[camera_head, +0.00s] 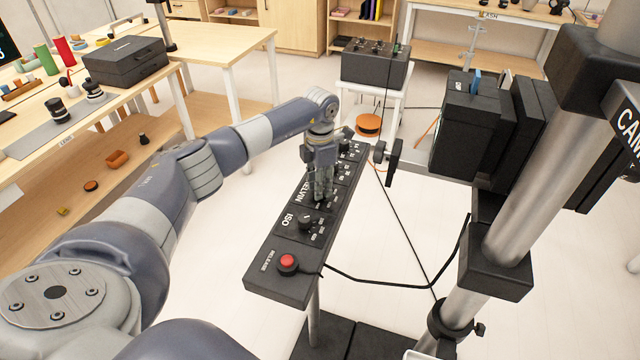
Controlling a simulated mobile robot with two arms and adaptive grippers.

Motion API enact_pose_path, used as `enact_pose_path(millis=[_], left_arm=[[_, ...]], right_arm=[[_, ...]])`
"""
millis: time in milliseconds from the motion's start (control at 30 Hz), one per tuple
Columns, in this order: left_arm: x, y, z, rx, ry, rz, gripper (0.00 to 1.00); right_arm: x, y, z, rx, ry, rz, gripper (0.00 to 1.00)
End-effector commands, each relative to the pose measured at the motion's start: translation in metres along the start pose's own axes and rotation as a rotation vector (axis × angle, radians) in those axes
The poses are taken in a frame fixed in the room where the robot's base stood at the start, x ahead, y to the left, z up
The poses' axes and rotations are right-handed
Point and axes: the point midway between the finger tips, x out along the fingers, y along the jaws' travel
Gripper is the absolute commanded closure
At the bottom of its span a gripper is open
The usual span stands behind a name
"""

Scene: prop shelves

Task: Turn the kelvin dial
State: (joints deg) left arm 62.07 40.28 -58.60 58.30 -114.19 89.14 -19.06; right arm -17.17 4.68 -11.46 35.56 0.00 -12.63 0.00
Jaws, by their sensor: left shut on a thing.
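A long black control panel (262,270) on a metal post stands in the middle of the head view. It carries a section lettered KELVIN, one lettered ISO with a black dial (306,222), and a red release button (288,261) at the near end. My left gripper (321,198) points down at the KELVIN section, its fingers shut on the kelvin dial. My right gripper is not in view.
A camera stand with a thick metal column (528,190) and black boxes rises close on the right. A black cable (400,286) runs from the panel toward it. Wooden tables with props stand at the left, with a black case (125,60). Another black box (375,64) sits behind the panel.

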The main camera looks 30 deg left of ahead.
Motion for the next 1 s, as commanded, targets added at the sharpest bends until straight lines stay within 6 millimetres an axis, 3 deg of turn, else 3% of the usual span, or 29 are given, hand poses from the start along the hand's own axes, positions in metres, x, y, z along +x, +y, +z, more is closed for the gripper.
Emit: enact_pose_path(millis=[33, 100, 133, 567, 1000], left_arm=[[-0.001, 0.001, 0.001, 0.000, -0.002, 0.002, 0.72], [-0.001, 0.001, 0.001, 0.000, -0.002, 0.002, 0.56], [-0.001, 0.001, 0.000, 0.000, -0.002, 0.002, 0.53], [-0.009, 0.001, 0.001, 0.001, -0.004, 0.002, 0.53], [-0.095, 0.001, 0.001, 0.000, -0.004, 0.003, 0.53]], right_arm=[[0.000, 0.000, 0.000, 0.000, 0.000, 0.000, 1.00], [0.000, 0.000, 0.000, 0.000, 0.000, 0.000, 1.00], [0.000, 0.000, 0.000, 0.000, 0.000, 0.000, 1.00], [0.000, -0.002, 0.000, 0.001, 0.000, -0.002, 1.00], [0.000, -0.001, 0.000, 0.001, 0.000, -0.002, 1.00]])
